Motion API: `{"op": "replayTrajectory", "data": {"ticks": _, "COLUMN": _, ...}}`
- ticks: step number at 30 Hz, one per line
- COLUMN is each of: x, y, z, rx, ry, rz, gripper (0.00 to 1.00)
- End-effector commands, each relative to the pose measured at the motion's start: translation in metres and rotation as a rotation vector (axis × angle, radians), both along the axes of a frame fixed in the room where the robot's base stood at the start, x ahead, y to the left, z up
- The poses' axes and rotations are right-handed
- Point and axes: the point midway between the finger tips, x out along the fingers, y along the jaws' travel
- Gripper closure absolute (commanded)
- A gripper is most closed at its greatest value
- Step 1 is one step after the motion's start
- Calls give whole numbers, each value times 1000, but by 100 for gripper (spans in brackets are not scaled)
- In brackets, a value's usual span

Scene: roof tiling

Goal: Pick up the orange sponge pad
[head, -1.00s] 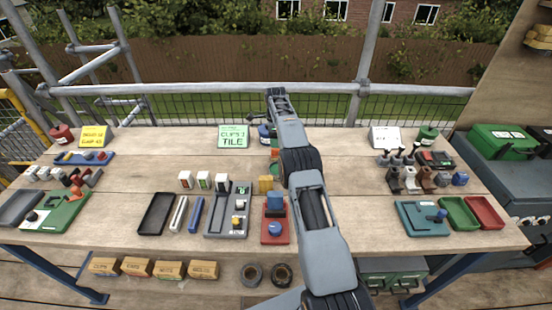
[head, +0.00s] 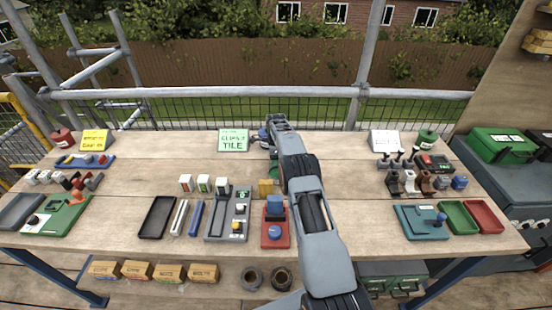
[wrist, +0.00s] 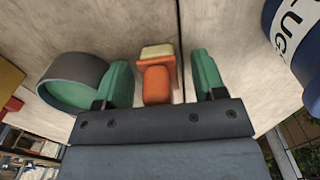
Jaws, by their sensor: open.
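The orange sponge pad (wrist: 157,82) shows in the wrist view as an orange block with a cream part at its far end. It lies on the wooden bench between the two green fingers of my gripper (wrist: 161,70). The fingers are open, with a visible gap on each side of the pad. I cannot tell how far their tips are above the bench. In the head view my arm hides the pad and most of the gripper.
A dark-rimmed green round container (wrist: 72,83) sits close beside the left finger in the wrist view. In the head view, a green sign (head: 233,140) and a yellow block (head: 266,187) are nearby.

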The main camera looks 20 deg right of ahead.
Motion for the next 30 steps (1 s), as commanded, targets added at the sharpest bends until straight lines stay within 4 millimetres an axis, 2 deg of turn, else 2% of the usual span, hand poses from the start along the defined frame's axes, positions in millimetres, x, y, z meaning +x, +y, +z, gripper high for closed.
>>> {"op": "replayTrajectory", "data": {"ticks": 4, "x": 0, "y": 0, "z": 0, "rx": 0, "ry": 0, "rz": 0, "gripper": 36}}
{"op": "replayTrajectory", "data": {"ticks": 21, "x": 0, "y": 0, "z": 1, "rx": 0, "ry": -1, "rz": 0, "gripper": 90}}
{"op": "replayTrajectory", "data": {"ticks": 30, "x": 0, "y": 0, "z": 3, "rx": 0, "ry": -1, "rz": 0, "gripper": 90}}
